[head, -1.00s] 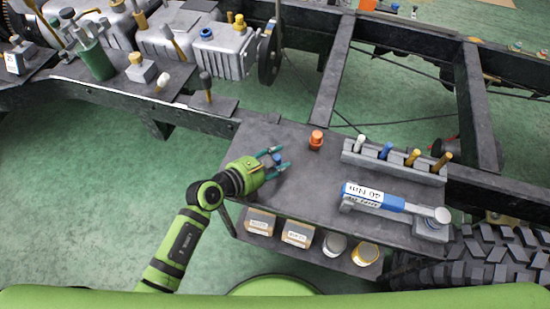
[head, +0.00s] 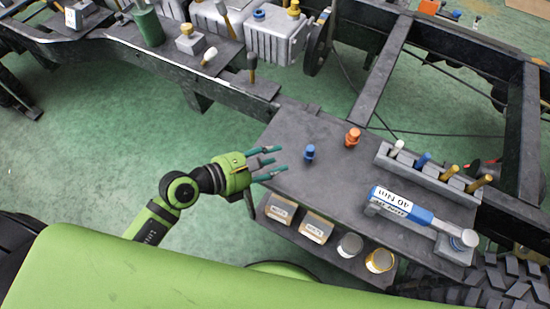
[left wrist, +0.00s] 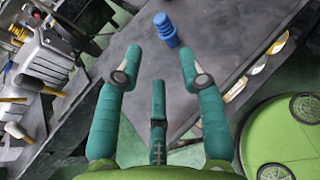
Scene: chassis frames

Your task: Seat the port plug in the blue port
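A blue plug (head: 309,153) stands upright on the dark side table (head: 300,190), left of an orange plug (head: 352,137). My left gripper (head: 279,160) is open and empty at the table's left edge, with its fingers pointing towards the blue plug and apart from it. In the left wrist view the blue plug (left wrist: 165,28) shows beyond the spread fingertips (left wrist: 160,60). A blue ring-like fitting (head: 259,15), perhaps the blue port, is on top of the grey casing (head: 275,40) at the back. A yellow fitting (head: 293,9) is beside it. My right gripper is not in view.
A grey rack (head: 425,172) with several coloured pegs and a blue-handled torque tool (head: 402,207) occupy the table's right side. Boxes (head: 316,228) and cans (head: 379,260) sit on a lower shelf. Chassis rails (head: 200,75) run behind the table.

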